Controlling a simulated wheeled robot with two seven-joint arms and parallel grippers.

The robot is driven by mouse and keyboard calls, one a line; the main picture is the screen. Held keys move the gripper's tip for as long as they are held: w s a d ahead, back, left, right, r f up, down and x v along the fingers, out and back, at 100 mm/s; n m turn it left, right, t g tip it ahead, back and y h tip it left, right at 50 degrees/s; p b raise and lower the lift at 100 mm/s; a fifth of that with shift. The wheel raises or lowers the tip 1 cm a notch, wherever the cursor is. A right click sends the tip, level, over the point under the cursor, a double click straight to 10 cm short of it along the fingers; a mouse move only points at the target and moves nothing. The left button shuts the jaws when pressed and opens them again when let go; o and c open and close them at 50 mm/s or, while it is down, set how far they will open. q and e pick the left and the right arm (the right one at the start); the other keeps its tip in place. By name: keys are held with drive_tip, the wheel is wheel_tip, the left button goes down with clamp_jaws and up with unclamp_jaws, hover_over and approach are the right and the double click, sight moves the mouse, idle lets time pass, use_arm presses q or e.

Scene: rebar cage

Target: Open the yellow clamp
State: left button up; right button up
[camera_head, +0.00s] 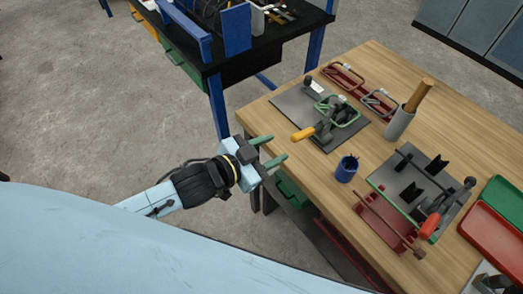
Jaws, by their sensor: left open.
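The yellow clamp (303,134) shows as a yellow-orange handle joined to a dark metal body, on a dark grey plate (290,104) at the left part of the wooden table. Its handle lies low and points toward the table's left edge. A green-framed C-shaped piece (345,112) is beside and partly over the clamp body, so I cannot tell how its jaw stands. My left gripper (279,147) is open and empty, with two green fingers pointing right. In the picture it is just left of the handle tip, apart from it, near the table's left edge. My right gripper is out of view.
On the wooden table (455,105) are a blue cup (346,169), a grey holder (399,123) with a wooden rod, red-framed clamps, a second plate (387,180) with a red-handled clamp (430,224), and red and green trays. A blue-legged workbench (218,105) stands behind left.

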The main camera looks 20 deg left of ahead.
use_arm(q)
drive_tip(key=shift+v, duration=1.45)
